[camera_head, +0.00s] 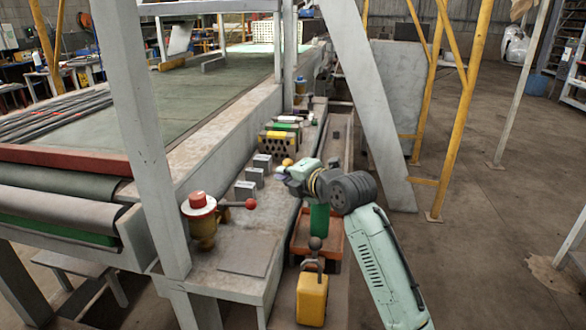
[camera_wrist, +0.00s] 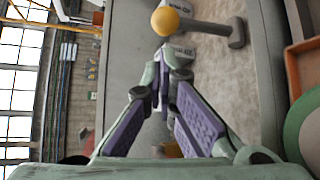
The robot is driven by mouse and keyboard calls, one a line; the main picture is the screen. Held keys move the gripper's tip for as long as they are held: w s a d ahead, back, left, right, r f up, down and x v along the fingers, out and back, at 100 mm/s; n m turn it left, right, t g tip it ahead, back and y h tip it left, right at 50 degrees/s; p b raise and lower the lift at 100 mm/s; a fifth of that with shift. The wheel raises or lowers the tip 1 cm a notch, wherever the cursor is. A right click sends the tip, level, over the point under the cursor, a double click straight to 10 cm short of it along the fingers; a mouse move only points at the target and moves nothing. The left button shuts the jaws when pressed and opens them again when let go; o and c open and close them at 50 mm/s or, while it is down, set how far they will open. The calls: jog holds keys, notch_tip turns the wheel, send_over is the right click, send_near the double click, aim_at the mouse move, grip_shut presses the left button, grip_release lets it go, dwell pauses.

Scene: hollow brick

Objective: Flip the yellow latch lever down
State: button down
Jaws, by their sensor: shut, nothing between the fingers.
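A yellow ball knob (camera_head: 288,162) shows right beside my gripper (camera_head: 284,174) over the long bench. In the wrist view the yellow knob (camera_wrist: 165,21) lies just beyond my fingertips (camera_wrist: 164,66), with a grey T-shaped bar (camera_wrist: 212,32) to its right.
Small grey blocks (camera_head: 245,190) stand left of my gripper on the bench. A red-capped valve (camera_head: 201,218) with a red-knobbed lever (camera_head: 250,204) is nearer. A yellow box with a dark knob (camera_head: 312,298) and an orange crate (camera_head: 331,250) are at the front. Coloured hollow bricks (camera_head: 275,139) stand farther back.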

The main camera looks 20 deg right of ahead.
jog(key=shift+p+x, duration=0.5)
jog(key=shift+x, duration=1.2)
jog(key=b, duration=0.1)
jog(key=d+b, duration=0.1)
jog(key=b, duration=0.1)
jog(key=shift+s+f+b, duration=0.2)
jog(key=shift+s+b, duration=0.1)
jog(key=shift+s, duration=0.05)
jog(key=shift+s+d+r+b, duration=0.2)
jog(key=shift+s+d+b, duration=0.3)
jog(key=shift+b, duration=0.6)
jog(key=shift+s+d+r+b, duration=0.1)
jog(key=shift+d+r+b, duration=0.2)
jog(key=shift+d, duration=0.15)
jog(key=shift+s, duration=0.15)
